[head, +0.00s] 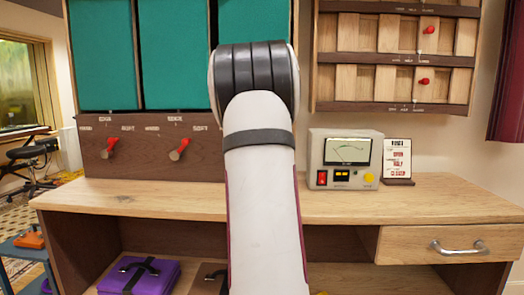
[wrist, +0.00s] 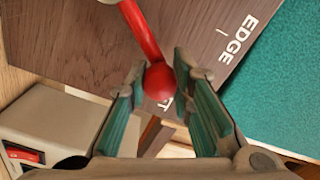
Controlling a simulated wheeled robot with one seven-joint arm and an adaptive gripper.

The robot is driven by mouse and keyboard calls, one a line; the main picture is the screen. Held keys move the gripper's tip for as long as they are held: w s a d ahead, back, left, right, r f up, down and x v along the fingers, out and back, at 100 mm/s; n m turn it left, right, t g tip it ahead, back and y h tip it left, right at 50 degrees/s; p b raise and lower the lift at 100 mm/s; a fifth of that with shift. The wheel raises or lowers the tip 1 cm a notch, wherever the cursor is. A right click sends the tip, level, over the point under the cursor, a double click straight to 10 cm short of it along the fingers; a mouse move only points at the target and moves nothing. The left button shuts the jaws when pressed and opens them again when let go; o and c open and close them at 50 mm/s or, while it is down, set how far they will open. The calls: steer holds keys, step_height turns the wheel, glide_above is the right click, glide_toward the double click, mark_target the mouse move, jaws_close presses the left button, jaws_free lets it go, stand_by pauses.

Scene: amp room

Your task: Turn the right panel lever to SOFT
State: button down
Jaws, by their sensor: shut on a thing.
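The right panel's lever has a red shaft (wrist: 141,32) and a round red knob (wrist: 159,83) in the wrist view. My gripper (wrist: 160,70) is shut on this knob, with one teal-padded finger on each side. The lever's brown board (wrist: 190,30) carries the word EDGE and a label ending in FT beside the knob. The knob and finger hide the rest of that label. In the head view my arm hides this lever and my gripper. The teal right panel (head: 254,22) shows above my arm.
Two other red levers, left (head: 110,147) and middle (head: 180,149), sit on the board. A meter box (head: 346,160) stands on the desk (head: 400,206) right of my arm, with a small card (head: 397,160) beside it. Slatted wooden panels with red knobs hang above.

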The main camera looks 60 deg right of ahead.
steer(key=shift+s+d+f+m+b, duration=0.1)
steer(key=shift+s+f+m+b, duration=0.3)
steer(key=shift+m+b, duration=0.3)
steer(key=shift+f, duration=0.1)
steer(key=c, duration=1.4)
jaws_free()
steer(key=shift+w, duration=0.1)
steer(key=shift+a, duration=0.3)
steer(key=v, duration=1.1)
steer(key=shift+s+a, duration=0.15)
steer(key=shift+s, duration=0.1)
